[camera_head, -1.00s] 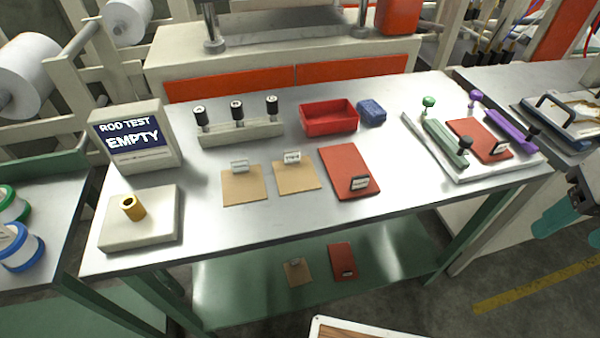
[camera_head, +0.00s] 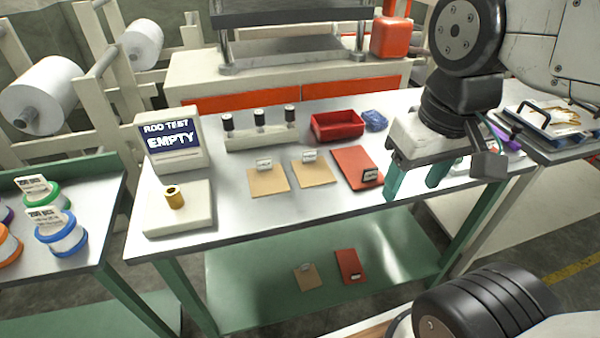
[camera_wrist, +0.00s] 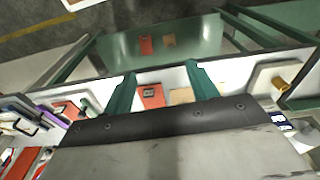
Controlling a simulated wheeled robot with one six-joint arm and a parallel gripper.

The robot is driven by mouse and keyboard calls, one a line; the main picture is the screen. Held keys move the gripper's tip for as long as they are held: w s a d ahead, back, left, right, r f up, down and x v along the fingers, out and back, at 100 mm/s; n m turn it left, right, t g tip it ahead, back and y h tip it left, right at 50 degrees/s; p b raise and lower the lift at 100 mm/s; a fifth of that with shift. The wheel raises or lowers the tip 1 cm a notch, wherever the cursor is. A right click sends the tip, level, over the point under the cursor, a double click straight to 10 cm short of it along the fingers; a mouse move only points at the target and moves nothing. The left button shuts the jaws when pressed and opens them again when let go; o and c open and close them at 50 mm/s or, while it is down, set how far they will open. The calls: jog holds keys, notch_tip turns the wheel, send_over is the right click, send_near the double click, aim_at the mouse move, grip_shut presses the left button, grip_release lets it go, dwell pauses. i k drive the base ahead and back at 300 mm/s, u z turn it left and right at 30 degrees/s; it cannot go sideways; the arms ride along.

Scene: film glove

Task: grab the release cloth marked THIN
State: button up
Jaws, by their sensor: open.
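Two tan cloth squares lie side by side on the steel bench: a left one (camera_head: 268,182) and a right one (camera_head: 316,175). Each has a small white tag at its back edge, but I cannot read which says THIN. A larger red sheet (camera_head: 350,160) with a dark-framed tag lies to their right. My gripper (camera_head: 413,182) is open and empty, with teal fingers apart, above the bench's right front part, right of the red sheet. In the wrist view its fingers (camera_wrist: 161,78) frame the red sheet (camera_wrist: 152,97) and a tan square (camera_wrist: 181,96).
A red bin (camera_head: 337,126), a blue item (camera_head: 375,120) and a row of black-topped posts (camera_head: 260,134) stand behind the cloths. The ROD TEST screen (camera_head: 171,142) and a pale block (camera_head: 178,212) stand left. The lower shelf (camera_head: 240,290) holds another tan piece (camera_head: 307,277) and red piece (camera_head: 349,266).

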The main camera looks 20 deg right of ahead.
aim_at(312, 170)
jog(key=z, duration=3.05)
jog(key=k, duration=2)
jog(key=u, duration=1.7)
jog(key=i, duration=0.5)
jog(key=u, duration=0.05)
